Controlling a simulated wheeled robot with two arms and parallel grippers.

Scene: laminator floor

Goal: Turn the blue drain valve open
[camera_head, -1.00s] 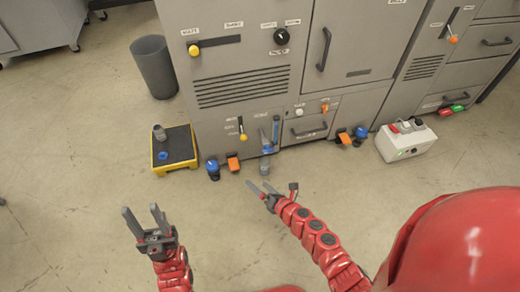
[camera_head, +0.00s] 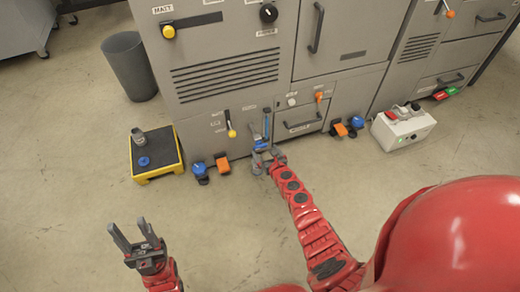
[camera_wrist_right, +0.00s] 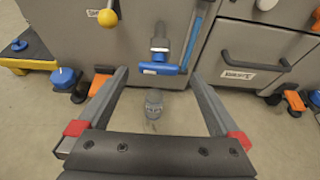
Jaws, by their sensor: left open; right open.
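The blue drain valve (camera_wrist_right: 158,68) shows in the right wrist view as a blue handle lying crosswise on a grey vertical pipe, low on the machine front beside a blue sight tube (camera_wrist_right: 195,35). In the head view the valve (camera_head: 261,145) is small, just beyond my right gripper. My right gripper (camera_wrist_right: 155,100) is open, with its two fingers either side of the valve's line and the handle between and ahead of the tips. I cannot tell whether they touch. My left gripper (camera_head: 135,240) is open and empty over the floor at the lower left.
A grey bottle-like piece (camera_wrist_right: 154,103) stands below the valve. The floor in front is clear.

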